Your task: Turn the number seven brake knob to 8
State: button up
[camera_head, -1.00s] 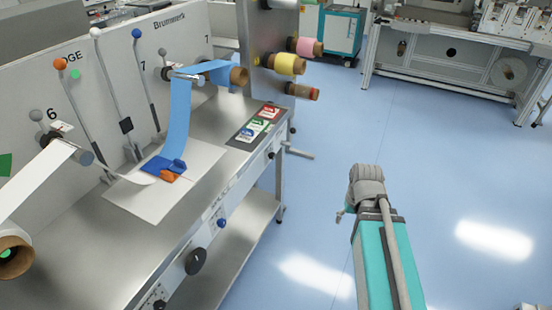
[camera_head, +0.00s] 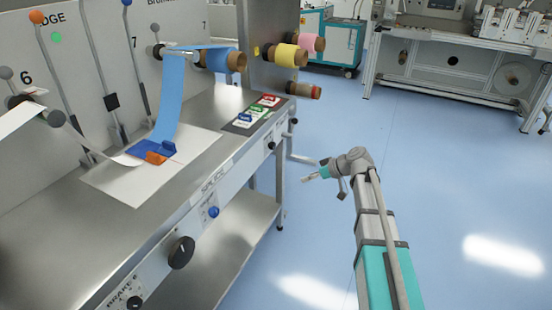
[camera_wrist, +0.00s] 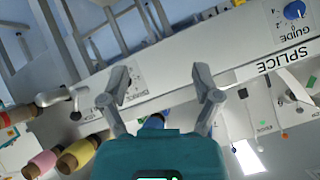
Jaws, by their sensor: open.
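A small black knob (camera_head: 271,145) sits on the front rail of the steel bench, toward its far right end. Its label is too small to read, so I cannot tell whether it is the number seven brake knob. My gripper (camera_head: 311,177) is over the floor, to the right of the rail and apart from it, pointing left. In the wrist view my gripper (camera_wrist: 161,88) is open and empty, its two fingers spread. A pale plate (camera_wrist: 142,80) on the rail shows between the fingers; its details are unclear and partly hidden by the left finger.
A large black knob (camera_head: 181,252), a blue guide knob (camera_head: 213,211) and a brake 6 knob (camera_head: 134,302) sit nearer along the front. Coloured rolls (camera_head: 290,56) stick out at the bench's far end. A lower shelf (camera_head: 235,235) lies beneath. The floor to the right is clear.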

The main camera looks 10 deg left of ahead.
aim_at(274, 146)
jog(key=w+a+f+n+t+y+b, duration=0.1)
jog(key=w+n+t+y+b, duration=0.2)
jog(key=w+b, duration=0.8)
jog(key=w+n+y, duration=0.2)
jog(key=w+y, duration=0.1)
jog(key=w, duration=0.1)
jog(key=shift+a+f+t+y, duration=0.15)
jog(key=shift+f+t+y, duration=0.15)
jog(key=shift+w+a, duration=0.1)
jog(key=x, duration=1.3)
jog(key=shift+a+f, duration=0.1)
jog(key=shift+a, duration=0.2)
